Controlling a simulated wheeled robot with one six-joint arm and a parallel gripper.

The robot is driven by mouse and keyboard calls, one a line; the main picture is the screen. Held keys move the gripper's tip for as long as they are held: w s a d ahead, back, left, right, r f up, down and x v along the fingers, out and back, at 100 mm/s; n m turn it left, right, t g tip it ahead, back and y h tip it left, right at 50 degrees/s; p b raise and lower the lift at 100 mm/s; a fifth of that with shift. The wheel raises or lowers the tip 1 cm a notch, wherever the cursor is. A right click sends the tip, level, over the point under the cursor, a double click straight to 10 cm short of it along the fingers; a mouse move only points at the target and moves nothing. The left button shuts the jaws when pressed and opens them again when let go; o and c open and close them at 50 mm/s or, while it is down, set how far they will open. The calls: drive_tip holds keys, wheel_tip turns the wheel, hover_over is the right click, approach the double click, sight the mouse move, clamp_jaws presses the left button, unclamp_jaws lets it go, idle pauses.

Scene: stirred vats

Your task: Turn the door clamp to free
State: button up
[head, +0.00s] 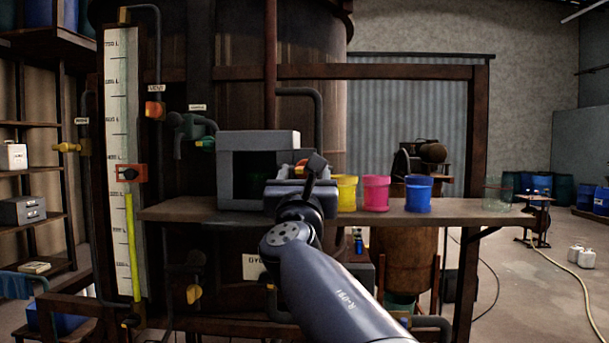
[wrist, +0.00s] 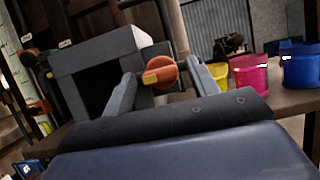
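A grey box (head: 228,180) with a dark square front sits on the shelf, left of my gripper; it also shows in the wrist view (wrist: 98,53). An orange round knob with a yellow mark, apparently the door clamp (wrist: 163,71), is at the box's right side. In the head view only a bit of orange (head: 302,163) shows behind my gripper. My gripper (wrist: 163,82) is open, its two grey fingers apart with the knob seen between their tips. I cannot tell whether either finger touches it. My wrist hides part of the box's right side in the head view.
On the shelf (head: 465,211), yellow (head: 347,193), pink (head: 376,193) and blue (head: 418,193) cups stand close to the right of my gripper. A clear glass (head: 497,193) stands farther right. Pipes, valves and a tall level scale (head: 122,150) are at left.

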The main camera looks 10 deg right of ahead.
drive_tip(key=c, duration=0.9)
drive_tip(key=shift+o, duration=0.2)
drive_tip(key=shift+f+m, duration=0.1)
drive_tip(key=shift+m, duration=0.4)
drive_tip(key=m+g+h+b, duration=0.1)
drive_tip(key=m+h+b, duration=0.1)
drive_tip(key=m, duration=0.2)
drive_tip(key=shift+a, duration=0.15)
drive_tip(key=m+g+h, duration=0.1)
drive_tip(key=m, duration=0.2)
drive_tip(key=m+g+h, duration=0.1)
drive_tip(key=m, duration=0.2)
drive_tip(key=shift+w+a+h+b, duration=0.1)
drive_tip(key=shift+h+b, duration=0.2)
drive_tip(key=shift+b, duration=0.1)
drive_tip(key=m+g, duration=0.1)
drive_tip(key=m, duration=0.1)
drive_tip(key=m+g+p, duration=0.1)
drive_tip(key=m, duration=0.2)
drive_tip(key=m+g, duration=0.1)
drive_tip(key=m, duration=0.1)
drive_tip(key=shift+r+m+h, duration=0.3)
drive_tip(key=shift+r+m, duration=0.05)
drive_tip(key=shift+m, duration=0.05)
drive_tip(key=shift+m+g+p, duration=0.75)
drive_tip(key=shift+m+g, duration=0.15)
drive_tip(key=shift+m, duration=0.9)
